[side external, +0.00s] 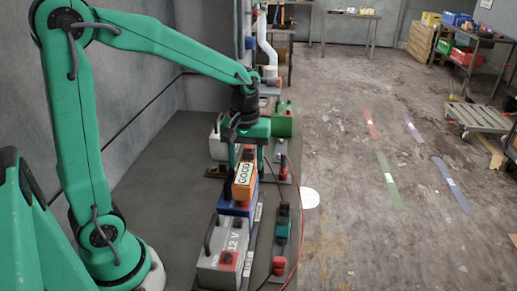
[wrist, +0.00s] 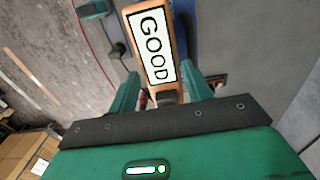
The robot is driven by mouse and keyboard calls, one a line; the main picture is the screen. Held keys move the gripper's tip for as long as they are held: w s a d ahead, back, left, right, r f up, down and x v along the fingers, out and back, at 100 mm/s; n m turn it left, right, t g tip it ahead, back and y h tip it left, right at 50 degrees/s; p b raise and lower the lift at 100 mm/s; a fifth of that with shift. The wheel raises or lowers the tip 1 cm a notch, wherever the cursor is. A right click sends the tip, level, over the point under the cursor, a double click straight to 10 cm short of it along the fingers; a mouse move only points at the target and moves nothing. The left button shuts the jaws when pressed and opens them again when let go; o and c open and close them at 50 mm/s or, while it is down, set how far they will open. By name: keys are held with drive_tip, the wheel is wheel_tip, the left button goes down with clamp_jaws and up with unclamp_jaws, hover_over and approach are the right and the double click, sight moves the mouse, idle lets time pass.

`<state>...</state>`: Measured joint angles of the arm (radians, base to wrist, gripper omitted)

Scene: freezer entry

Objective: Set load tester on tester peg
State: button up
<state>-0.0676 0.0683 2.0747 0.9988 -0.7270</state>
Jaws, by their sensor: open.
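An orange box with a white GOOD label (side external: 244,173), which looks like the load tester, rests on or against a blue box (side external: 237,207) in the side view. Its label fills the upper middle of the wrist view (wrist: 153,47). My gripper (side external: 247,157) points down at the far end of the orange box, its fingers apart. In the wrist view my gripper (wrist: 161,88) has one finger on each side of the box's near end. I cannot tell whether either finger touches it. I cannot make out the tester peg.
A grey 12 V battery (side external: 222,250) stands in front of the blue box. A dark teal device (side external: 282,228) with a red cable lies to the right. A green box (side external: 283,122) stands behind my gripper. The floor further right is mostly open.

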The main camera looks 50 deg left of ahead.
sight(246, 167)
drive_tip(key=shift+f, duration=1.9)
clamp_jaws()
drive_tip(key=shift+r, duration=0.1)
drive_tip(key=shift+r, duration=0.1)
drive_tip(key=shift+r, duration=0.5)
wheel_tip(246, 167, up, 3)
drive_tip(key=shift+r, duration=0.1)
drive_tip(key=s+d+r, duration=0.5)
drive_tip(key=d+r, duration=0.1)
drive_tip(key=d, duration=0.4)
drive_tip(key=shift+s+d+r, duration=0.15)
drive_tip(key=shift+d+r, duration=0.05)
drive_tip(key=shift+r, duration=0.1)
